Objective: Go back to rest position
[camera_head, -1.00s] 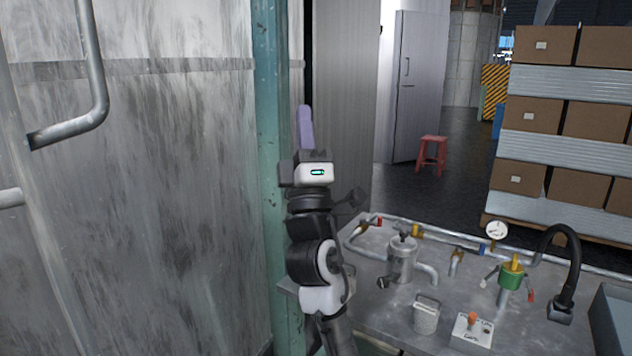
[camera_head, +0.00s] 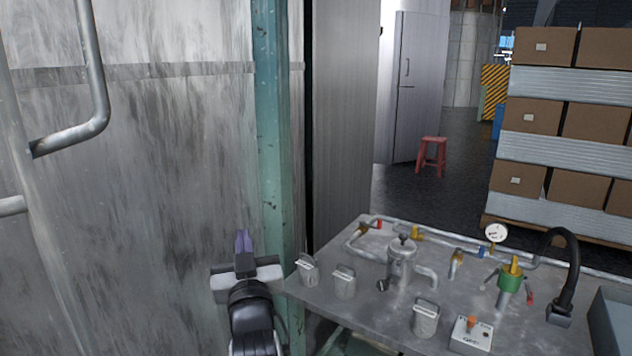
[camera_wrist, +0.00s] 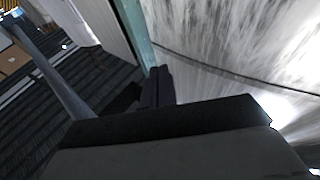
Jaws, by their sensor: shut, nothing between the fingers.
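My gripper (camera_head: 243,242) is shut and empty, its purple fingers pressed together. In the head view it is at the lower middle left, in front of the stained wall and the green post, to the left of the metal table. In the wrist view the dark fingers (camera_wrist: 159,86) point toward the foot of the green post. My gripper is clear of the table and of the things on it.
The metal table (camera_head: 380,310) bears several grey canisters, such as one at the front (camera_head: 425,318), pipework, a gauge (camera_head: 496,233), a black hose (camera_head: 572,265) and a switch box (camera_head: 472,334). A green post (camera_head: 272,130) stands close behind my gripper. A red stool (camera_head: 432,155) stands farther back.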

